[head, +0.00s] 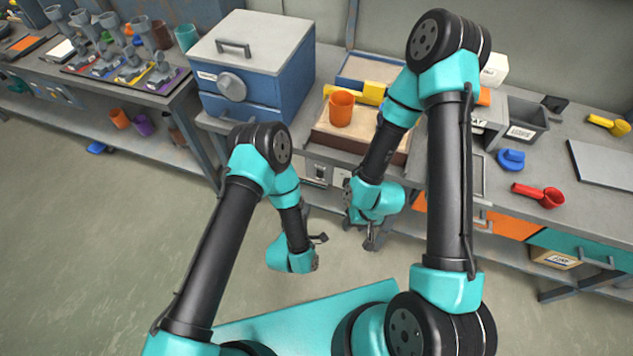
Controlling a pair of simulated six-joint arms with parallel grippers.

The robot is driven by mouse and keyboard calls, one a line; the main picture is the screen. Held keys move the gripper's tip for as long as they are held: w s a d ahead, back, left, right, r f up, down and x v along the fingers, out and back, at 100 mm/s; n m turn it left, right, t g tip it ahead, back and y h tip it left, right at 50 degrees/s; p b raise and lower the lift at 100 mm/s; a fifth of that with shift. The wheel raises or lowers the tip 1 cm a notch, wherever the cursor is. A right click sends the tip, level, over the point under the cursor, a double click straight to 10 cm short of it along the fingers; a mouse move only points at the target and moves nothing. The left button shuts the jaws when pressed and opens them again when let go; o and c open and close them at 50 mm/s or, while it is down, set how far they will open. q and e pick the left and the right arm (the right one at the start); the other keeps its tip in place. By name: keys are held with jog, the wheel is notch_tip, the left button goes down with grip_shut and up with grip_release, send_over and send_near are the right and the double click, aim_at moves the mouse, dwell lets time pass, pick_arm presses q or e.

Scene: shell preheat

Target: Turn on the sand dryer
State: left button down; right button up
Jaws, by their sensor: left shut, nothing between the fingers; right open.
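A blue box with a light grey lid (262,38) and a lid handle stands on the bench at upper centre-left. Its front carries a round grey knob (232,86) and a small label too small to read. I cannot tell for sure that it is the sand dryer. A panel with a small switch-like part (318,172) shows under the bench top, right of the box. My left gripper (319,239) is shut and empty, in front of the bench and below the box. My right gripper (371,240) is open, pointing down in front of the bench; its fingers are partly hidden.
A shallow sand-coloured tray (335,142) holds an orange cup (341,108); a yellow object (370,93) lies behind. A grey bin (523,122), a blue item (511,159) and a red scoop (540,195) are on the right.

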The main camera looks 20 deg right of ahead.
aim_at(319, 177)
pick_arm(q)
jog(key=x, duration=1.3)
jog(key=shift+w, duration=0.2)
jog(key=shift+d, duration=0.1)
